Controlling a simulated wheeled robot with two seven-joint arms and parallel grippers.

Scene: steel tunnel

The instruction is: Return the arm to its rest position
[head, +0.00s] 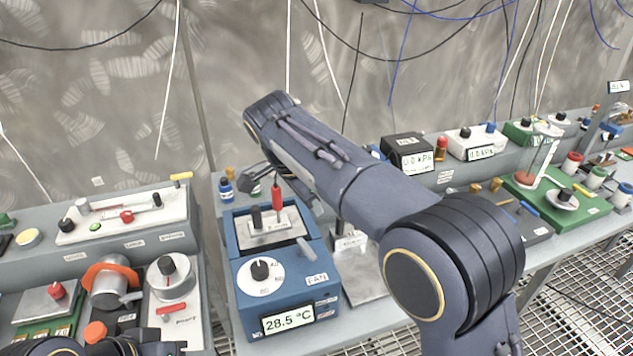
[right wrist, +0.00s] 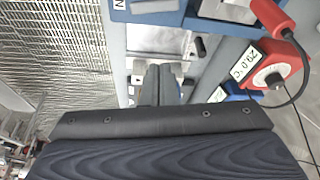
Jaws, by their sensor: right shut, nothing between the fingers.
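My right arm (head: 350,185) comes in from the lower right of the head view and reaches up and left over the bench. My right gripper (head: 310,198) is partly hidden behind the arm's forearm, above the back of the blue box. In the right wrist view its fingers (right wrist: 160,84) are together with nothing between them, over the bench devices. My left gripper does not show clearly; only dark parts of my left arm (head: 125,346) show at the bottom left.
Under the arm stands a blue box (head: 240,275) with a fan dial and a 28.5 °C display. A red handle (head: 276,194) stands upright beside the gripper. A black kPa gauge (head: 407,150) is to the right. Cables hang along the back wall.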

